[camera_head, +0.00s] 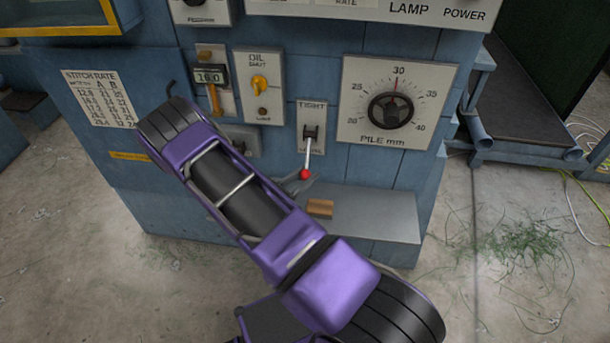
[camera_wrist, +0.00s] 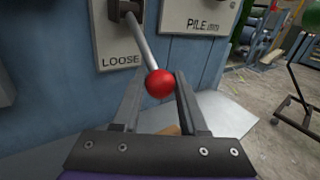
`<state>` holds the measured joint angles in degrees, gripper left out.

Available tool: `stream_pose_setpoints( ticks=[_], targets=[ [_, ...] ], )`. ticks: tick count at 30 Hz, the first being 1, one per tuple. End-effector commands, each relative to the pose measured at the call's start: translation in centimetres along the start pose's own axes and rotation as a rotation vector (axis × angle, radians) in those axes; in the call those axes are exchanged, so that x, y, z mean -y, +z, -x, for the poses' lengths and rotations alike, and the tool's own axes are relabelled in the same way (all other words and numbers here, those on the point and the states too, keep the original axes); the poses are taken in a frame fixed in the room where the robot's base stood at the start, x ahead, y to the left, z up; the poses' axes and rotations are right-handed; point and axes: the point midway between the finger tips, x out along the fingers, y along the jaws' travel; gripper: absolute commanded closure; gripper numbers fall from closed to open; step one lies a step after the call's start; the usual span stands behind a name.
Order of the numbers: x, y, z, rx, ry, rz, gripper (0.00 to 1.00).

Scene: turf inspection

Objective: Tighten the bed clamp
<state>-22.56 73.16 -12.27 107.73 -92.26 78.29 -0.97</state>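The bed clamp is a lever on a pale plate marked TIGHT at its top (camera_head: 312,112). In the wrist view the plate's lower edge reads LOOSE. The clamp lever (camera_head: 308,155) hangs down towards LOOSE and ends in a red ball knob (camera_head: 305,174). The knob also shows in the wrist view (camera_wrist: 160,83). My gripper (camera_wrist: 160,88) is open, with its two fingertips on either side of the knob. I cannot tell whether the fingers touch it. In the head view my purple arm reaches from the lower right and partly hides the gripper.
The pile dial (camera_head: 390,107) is right of the clamp, and the oil switch (camera_head: 260,85) is left of it. A grey ledge (camera_head: 380,215) with a small wooden block (camera_head: 320,208) juts out below. Green clippings (camera_head: 525,245) lie on the floor at right.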

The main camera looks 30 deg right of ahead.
Motion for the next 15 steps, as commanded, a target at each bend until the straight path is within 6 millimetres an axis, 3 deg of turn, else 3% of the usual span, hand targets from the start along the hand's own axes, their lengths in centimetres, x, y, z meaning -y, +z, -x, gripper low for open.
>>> stream_pose_setpoints(
  ticks=[1,4,15],
  targets=[
    [-0.01,0.00,0.01,0.000,0.000,0.000,0.81],
    [-0.01,0.00,0.02,0.000,0.000,0.000,0.99],
    [-0.02,0.00,0.03,0.000,0.000,0.000,1.00]
  ],
)
